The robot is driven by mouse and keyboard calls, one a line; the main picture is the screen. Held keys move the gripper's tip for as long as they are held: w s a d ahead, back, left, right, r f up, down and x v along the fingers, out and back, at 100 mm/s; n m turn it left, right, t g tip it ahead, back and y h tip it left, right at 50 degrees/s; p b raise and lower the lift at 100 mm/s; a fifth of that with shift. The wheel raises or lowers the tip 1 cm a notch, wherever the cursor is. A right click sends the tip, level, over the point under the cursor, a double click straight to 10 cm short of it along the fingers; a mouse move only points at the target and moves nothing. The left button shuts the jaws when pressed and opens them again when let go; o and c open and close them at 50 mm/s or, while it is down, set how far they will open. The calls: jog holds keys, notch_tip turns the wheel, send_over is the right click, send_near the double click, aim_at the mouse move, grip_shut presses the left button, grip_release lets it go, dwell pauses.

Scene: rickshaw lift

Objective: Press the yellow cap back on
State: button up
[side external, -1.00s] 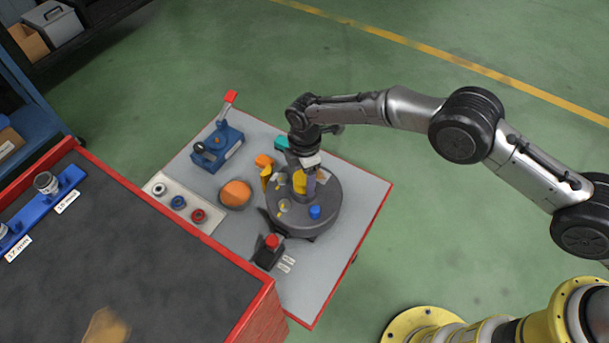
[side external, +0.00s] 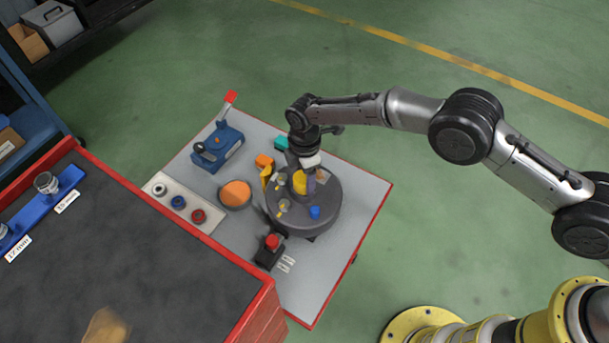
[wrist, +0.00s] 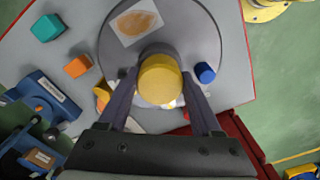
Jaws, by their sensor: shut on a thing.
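The yellow cap (wrist: 160,80) is a round, plain disc on top, seen from above in the wrist view. It also shows in the side view (side external: 300,182), over the dark round turntable (side external: 329,200). My gripper (side external: 307,183) reaches down from above. Its two dark fingers stand on either side of the cap in the wrist view (wrist: 160,92), shut on it. The cap hides what is directly beneath it, so I cannot tell whether it is seated.
A blue knob (side external: 315,212) stands on the turntable. Around it on the grey table are an orange bowl (side external: 236,194), a red button box (side external: 269,251), an orange block (side external: 264,161), a teal block (side external: 282,144) and a blue lever press (side external: 219,149). The table's right side is bare.

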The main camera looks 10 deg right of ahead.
dwell(0.8)
jog(key=o, duration=1.5)
jog(key=shift+f, duration=0.1)
jog(key=shift+o, duration=0.2)
jog(key=shift+r, duration=3.55)
jog(key=shift+c, duration=0.3)
grip_shut()
jog(key=shift+f, duration=1.25)
